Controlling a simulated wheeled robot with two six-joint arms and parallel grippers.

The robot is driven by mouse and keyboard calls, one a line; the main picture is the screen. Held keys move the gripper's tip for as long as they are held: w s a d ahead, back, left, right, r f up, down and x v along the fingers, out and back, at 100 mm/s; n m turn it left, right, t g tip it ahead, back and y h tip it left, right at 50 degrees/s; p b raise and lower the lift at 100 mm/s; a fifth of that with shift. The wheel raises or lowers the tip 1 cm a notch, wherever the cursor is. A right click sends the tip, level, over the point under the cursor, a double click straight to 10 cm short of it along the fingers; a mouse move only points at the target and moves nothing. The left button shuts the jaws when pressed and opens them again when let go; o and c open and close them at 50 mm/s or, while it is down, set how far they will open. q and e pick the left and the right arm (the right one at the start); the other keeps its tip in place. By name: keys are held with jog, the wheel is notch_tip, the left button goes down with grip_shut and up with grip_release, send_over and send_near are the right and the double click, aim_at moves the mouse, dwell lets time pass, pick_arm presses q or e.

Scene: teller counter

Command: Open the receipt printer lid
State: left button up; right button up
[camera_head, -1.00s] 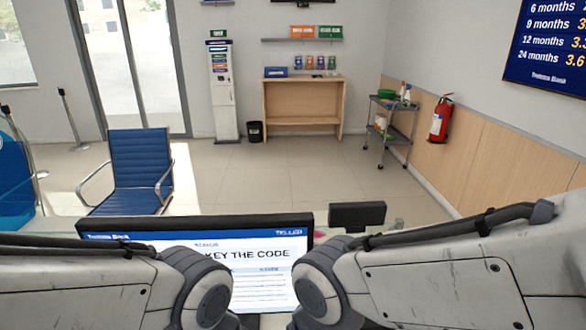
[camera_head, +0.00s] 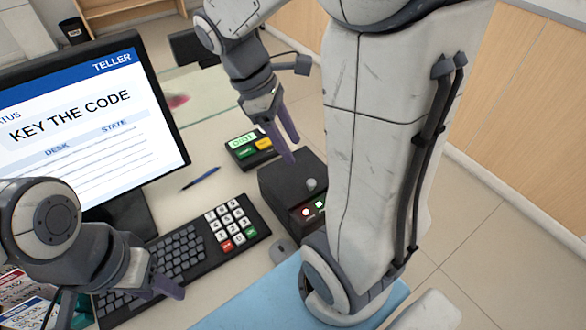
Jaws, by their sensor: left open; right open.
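A dark box (camera_head: 283,184), which looks like the receipt printer, stands on the counter right of the keyboard. It has a round grey knob (camera_head: 311,184) on top and red and green lights on its front. Its top looks closed; its right side is partly hidden by my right arm. My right gripper (camera_head: 286,132) is open and empty, pointing down above and behind the box, with its fingertips near the box's back edge in the picture. I cannot tell whether they touch. My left gripper (camera_head: 158,286) is open and empty above the keyboard's lower part.
A keyboard (camera_head: 180,254) with a white number pad lies in front of the teller monitor (camera_head: 90,120). A small keypad device (camera_head: 246,150) sits behind the box. A blue pen (camera_head: 201,179) and a mouse (camera_head: 284,250) lie nearby. A blue mat (camera_head: 250,308) covers the front counter.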

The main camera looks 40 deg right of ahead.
aim_at(310, 181)
jog(key=b+x, duration=0.1)
jog(key=x, duration=0.9)
jog(key=shift+b, duration=0.3)
grip_shut()
dwell(1.0)
